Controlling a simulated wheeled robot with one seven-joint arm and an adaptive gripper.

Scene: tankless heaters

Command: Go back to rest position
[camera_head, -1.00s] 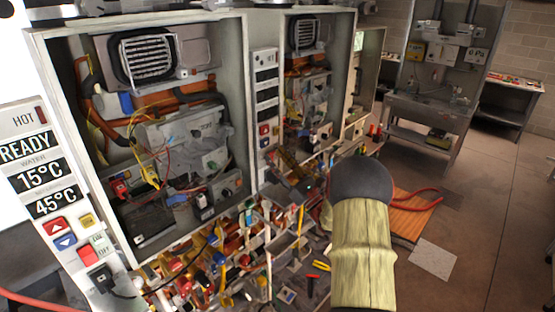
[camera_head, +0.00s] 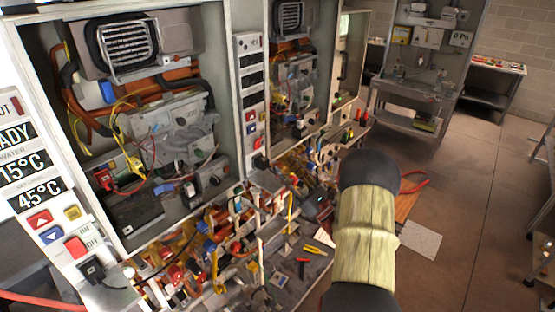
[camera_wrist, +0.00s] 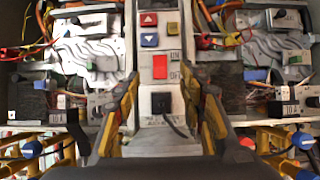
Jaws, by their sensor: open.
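In the wrist view my gripper (camera_wrist: 160,92) is open, with its two yellow-and-dark fingers apart and nothing between them. The fingers point toward a white control strip with a red up button (camera_wrist: 149,19), a blue down button (camera_wrist: 149,40), a red switch (camera_wrist: 160,67) and a black plug with a cable (camera_wrist: 161,103). I cannot tell whether the fingers touch the strip. In the head view my arm shows as a wooden-looking link with dark joints at lower middle; the gripper itself is hidden there.
The open heater cabinet (camera_head: 226,90) with its READY panel (camera_head: 22,165) fills the left. Cluttered parts and tools lie along its base, with yellow-handled pliers (camera_head: 318,249) among them. A steel workbench (camera_head: 415,105) stands at the back. The floor (camera_head: 465,190) at right is fairly clear.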

